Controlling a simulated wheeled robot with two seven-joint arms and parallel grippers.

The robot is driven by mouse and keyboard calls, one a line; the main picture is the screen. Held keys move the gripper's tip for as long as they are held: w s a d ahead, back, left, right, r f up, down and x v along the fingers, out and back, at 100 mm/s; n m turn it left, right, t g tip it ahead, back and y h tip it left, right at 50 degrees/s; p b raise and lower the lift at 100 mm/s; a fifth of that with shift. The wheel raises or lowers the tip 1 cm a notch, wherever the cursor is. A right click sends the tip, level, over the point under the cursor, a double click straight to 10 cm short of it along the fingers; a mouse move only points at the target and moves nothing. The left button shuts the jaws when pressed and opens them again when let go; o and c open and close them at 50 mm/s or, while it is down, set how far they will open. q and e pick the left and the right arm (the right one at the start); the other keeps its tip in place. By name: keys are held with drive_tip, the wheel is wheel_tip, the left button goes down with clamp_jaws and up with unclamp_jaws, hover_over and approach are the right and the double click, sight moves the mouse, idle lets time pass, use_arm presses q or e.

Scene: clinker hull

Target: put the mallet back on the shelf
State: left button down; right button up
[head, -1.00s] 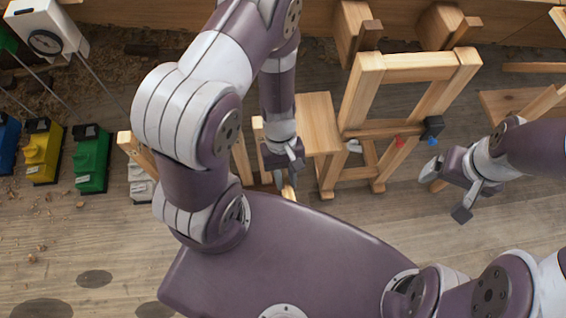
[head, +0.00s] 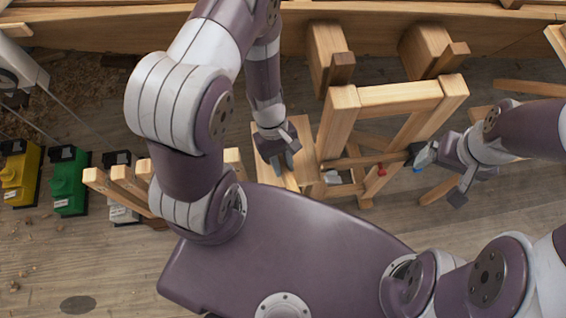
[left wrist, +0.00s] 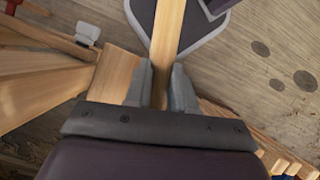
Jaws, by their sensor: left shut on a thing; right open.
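My left gripper (head: 283,160) is shut on a pale wooden bar (head: 291,182) that looks like the mallet's handle. In the left wrist view the bar (left wrist: 168,35) runs between the two fingers (left wrist: 160,88) and out of the top of the picture. No mallet head shows, and the bar's far end is hidden. In the head view the gripper is over a pale wooden board (head: 304,131); I cannot tell whether they touch, or whether this board is the shelf. My right gripper (head: 441,178) is open and empty, beside the trestle.
A wooden trestle (head: 400,98) stands right of the board, with a black block (head: 416,149) and small red (head: 381,170) and white (head: 332,177) pieces. Yellow (head: 20,175) and green (head: 69,182) tools lie at left, beside wooden bars (head: 120,185). The hull's planking crosses the back.

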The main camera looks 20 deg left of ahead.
use_arm(q)
drive_tip(key=shift+w+a+f, duration=0.15)
drive_tip(key=shift+a+f, duration=0.1)
drive_tip(key=shift+f, duration=0.25)
drive_tip(key=w+f+b, duration=0.1)
drive_tip(key=w+a+f+b, duration=0.1)
drive_tip(key=shift+w+a+f, duration=0.15)
drive_tip(key=shift+w+a, duration=0.1)
drive_tip(key=shift+w, duration=0.05)
wheel_tip(320, 180, down, 2)
drive_tip(key=shift+w+a+f+b, duration=0.1)
drive_tip(key=shift+w+b, duration=0.05)
drive_tip(key=shift+b, duration=0.75)
drive_tip(key=shift+f+b, duration=0.65)
drive_tip(key=shift+f, duration=0.25)
use_arm(e)
drive_tip(key=shift+s+f, duration=0.2)
drive_tip(key=shift+f, duration=2.5)
use_arm(q)
drive_tip(key=shift+f+b, duration=0.35)
drive_tip(key=shift+f, duration=0.1)
use_arm(e)
drive_tip(key=shift+f, duration=0.35)
use_arm(q)
drive_tip(key=c, duration=0.9)
unclamp_jaws()
drive_tip(key=shift+o, duration=0.2)
